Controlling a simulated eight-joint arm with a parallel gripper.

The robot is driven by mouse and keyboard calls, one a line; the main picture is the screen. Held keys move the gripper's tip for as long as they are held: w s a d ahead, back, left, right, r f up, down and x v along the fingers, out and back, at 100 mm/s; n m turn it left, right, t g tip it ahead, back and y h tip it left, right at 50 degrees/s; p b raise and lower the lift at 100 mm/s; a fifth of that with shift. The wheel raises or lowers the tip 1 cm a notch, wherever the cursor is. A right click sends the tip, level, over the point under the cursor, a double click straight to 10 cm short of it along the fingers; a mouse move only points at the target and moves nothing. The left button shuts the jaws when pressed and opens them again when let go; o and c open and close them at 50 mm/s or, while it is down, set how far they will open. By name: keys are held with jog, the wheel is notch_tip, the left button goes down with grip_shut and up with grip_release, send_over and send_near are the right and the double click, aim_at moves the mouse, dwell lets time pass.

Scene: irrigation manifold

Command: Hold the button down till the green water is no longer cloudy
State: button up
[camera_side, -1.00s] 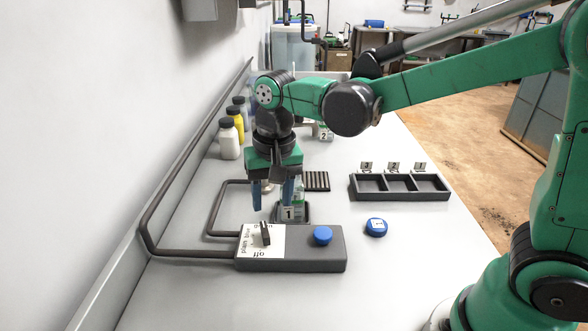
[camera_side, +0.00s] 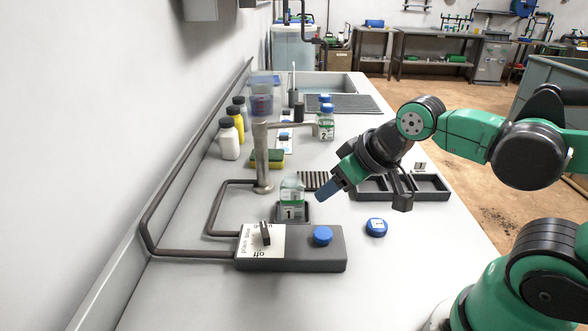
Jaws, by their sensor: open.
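The blue round button (camera_side: 322,235) sits on the right half of a dark grey control box (camera_side: 300,262); nothing touches it. A clear jar labelled 1 (camera_side: 292,190) stands in a dark holder behind the box, beside the metal tap post (camera_side: 262,165). It looks pale with a green band; how cloudy its water is cannot be told at this size. My gripper (camera_side: 328,190) is open and empty, tilted down to the left, above and behind the button and to the right of jar 1.
A black switch (camera_side: 265,233) stands on the box's white label. A blue lid (camera_side: 376,227) lies right of the box. A black compartment tray (camera_side: 430,190) is partly behind my gripper. A jar labelled 2 (camera_side: 326,128), bottles (camera_side: 229,140) and a sponge (camera_side: 268,158) stand farther back.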

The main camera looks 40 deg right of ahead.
grip_shut()
dwell(1.9)
